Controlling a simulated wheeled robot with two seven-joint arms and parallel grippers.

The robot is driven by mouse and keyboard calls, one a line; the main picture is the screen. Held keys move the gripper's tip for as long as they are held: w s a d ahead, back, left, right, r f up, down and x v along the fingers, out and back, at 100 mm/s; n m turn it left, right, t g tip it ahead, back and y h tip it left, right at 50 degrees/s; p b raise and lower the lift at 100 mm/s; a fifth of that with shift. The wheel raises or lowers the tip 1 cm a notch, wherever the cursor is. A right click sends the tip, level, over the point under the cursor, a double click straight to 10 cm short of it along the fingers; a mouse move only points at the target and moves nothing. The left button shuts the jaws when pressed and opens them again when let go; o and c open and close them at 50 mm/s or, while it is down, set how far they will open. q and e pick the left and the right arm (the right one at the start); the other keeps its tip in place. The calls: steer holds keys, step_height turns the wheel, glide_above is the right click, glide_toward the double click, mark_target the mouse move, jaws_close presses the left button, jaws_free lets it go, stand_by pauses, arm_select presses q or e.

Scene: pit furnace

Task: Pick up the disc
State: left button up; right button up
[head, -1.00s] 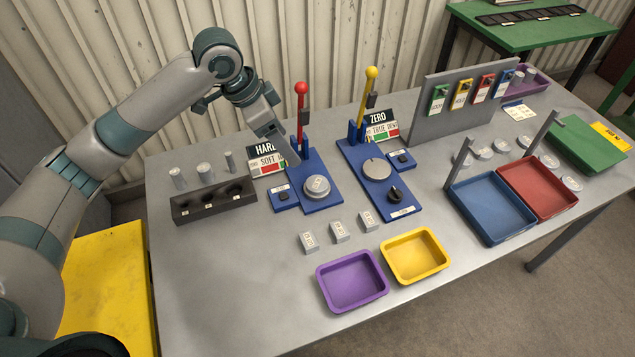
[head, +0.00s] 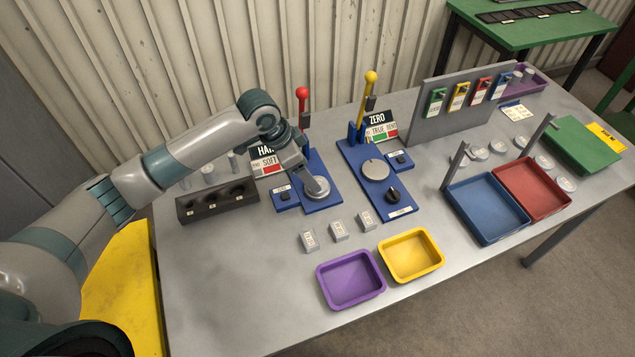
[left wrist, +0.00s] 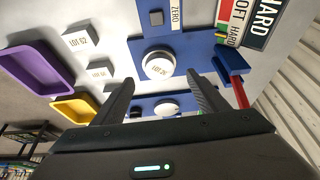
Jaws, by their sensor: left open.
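A grey disc (head: 318,194) with a lot label sits on the blue base of the red-levered hardness tester (head: 325,203). In the left wrist view the disc (left wrist: 158,66) lies just beyond the fingertips, centred between them, its label facing up. My left gripper (head: 316,184) comes down from the upper left over the disc and hides part of it in the head view. In the left wrist view its two fingers (left wrist: 160,82) are spread apart with nothing between them. Whether the tips touch the disc cannot be told. My right gripper is not in view.
A second blue tester (head: 376,172) with a yellow lever stands to the right. Three small labelled blocks (head: 338,231), a purple tray (head: 350,304) and a yellow tray (head: 411,278) are in front. A dark holder (head: 215,203) stands left. The table's left front is clear.

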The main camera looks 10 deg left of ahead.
arm_select(q)
steer(key=shift+d+f, duration=0.1)
steer(key=shift+f, duration=0.05)
steer(key=shift+w+d+f+p, duration=0.1)
steer(key=shift+d+f+p, duration=0.15)
steer(key=shift+f+p, duration=0.4)
steer(key=p+x, duration=0.1)
steer(key=x, duration=0.1)
steer(key=shift+w+d+f, duration=0.1)
steer(key=shift+w+f, duration=0.05)
steer(key=shift+f, duration=0.2)
steer(key=shift+w+d+f+p, duration=0.1)
steer(key=shift+f+p, duration=0.2)
steer(key=shift+f, duration=0.1)
steer(key=c, duration=1.5)
steer(key=shift+r, duration=0.1)
steer(key=shift+c, duration=0.2)
steer(key=shift+r, duration=0.1)
